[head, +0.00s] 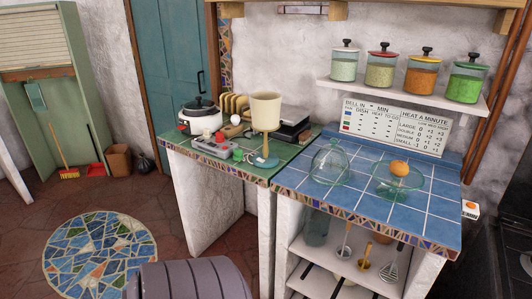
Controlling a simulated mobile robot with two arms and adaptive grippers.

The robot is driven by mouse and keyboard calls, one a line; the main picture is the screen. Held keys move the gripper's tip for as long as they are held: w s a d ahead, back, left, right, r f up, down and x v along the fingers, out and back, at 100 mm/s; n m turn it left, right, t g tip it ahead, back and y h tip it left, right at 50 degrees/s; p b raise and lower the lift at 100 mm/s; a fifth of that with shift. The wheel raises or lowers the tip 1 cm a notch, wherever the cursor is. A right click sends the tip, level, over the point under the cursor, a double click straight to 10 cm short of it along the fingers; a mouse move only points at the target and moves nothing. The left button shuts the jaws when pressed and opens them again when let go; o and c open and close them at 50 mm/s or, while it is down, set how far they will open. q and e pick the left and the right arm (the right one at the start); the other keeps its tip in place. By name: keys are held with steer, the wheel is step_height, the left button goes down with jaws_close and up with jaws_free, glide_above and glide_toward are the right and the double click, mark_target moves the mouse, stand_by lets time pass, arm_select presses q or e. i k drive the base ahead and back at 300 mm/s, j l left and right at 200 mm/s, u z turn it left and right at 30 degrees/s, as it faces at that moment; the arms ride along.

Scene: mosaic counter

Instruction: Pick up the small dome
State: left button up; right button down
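A small clear glass dome (328,164) with a greenish tint stands on the blue tiled counter (345,208), near its left side. To its right is a wider clear glass dish (381,186) with an orange ball-shaped fruit (399,168) at it; whether the fruit is in it or on top is hard to tell. Neither of my grippers shows in the head view, and nothing touches the dome.
A green tiled counter (258,172) adjoins on the left, with a lamp (266,112), a cooker pot (201,115) and a grey device (211,146). A shelf (400,96) with lidded jars hangs above the blue counter.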

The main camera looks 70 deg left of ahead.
mark_target(331, 165)
steer(key=k+u, duration=0.1)
steer(key=u, duration=1.5)
